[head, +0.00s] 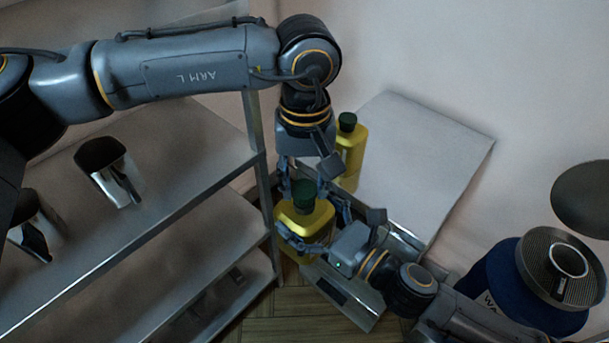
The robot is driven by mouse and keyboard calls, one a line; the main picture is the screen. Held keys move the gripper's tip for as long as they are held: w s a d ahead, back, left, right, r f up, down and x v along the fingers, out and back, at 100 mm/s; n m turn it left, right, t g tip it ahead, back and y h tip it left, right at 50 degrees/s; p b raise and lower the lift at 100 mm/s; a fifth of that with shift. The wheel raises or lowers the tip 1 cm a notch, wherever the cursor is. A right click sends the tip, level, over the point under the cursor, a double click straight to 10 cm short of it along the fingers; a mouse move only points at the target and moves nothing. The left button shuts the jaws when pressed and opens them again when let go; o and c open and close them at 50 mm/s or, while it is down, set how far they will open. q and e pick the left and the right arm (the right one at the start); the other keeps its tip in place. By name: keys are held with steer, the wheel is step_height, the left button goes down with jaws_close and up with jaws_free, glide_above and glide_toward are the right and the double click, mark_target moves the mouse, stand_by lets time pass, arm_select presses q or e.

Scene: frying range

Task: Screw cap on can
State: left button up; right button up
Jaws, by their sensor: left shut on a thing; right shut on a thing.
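A yellow can (310,220) with a dark green cap (303,192) on its top stands near the middle of the head view. My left gripper (307,186) reaches down from above, with its fingers around the cap. My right gripper (308,248) comes in from the right and is shut on the can's body, with fingers across its front. Whether the cap is fully seated cannot be told. A second yellow can (351,150) with a dark green cap (347,121) stands behind, partly hidden by my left gripper.
A metal shelf rack (150,225) fills the left, bearing metal containers (112,172). A pale flat panel (420,150) lies behind the cans. A blue bin (505,285) with a round strainer (540,255) stands at the right. A scale-like metal plate (350,305) is below the can.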

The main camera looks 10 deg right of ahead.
arm_select(q)
steer(key=shift+f, duration=0.75)
stand_by(0.4)
arm_select(e)
jaws_close()
arm_select(q)
steer(key=m, duration=0.7)
steer(key=shift+a, duration=0.15)
steer(key=m, duration=0.6)
steer(key=shift+w+a, duration=0.15)
steer(key=shift+w, duration=0.05)
steer(key=o, duration=0.7)
steer(key=shift+r, duration=0.1)
steer(key=shift+r, duration=2.15)
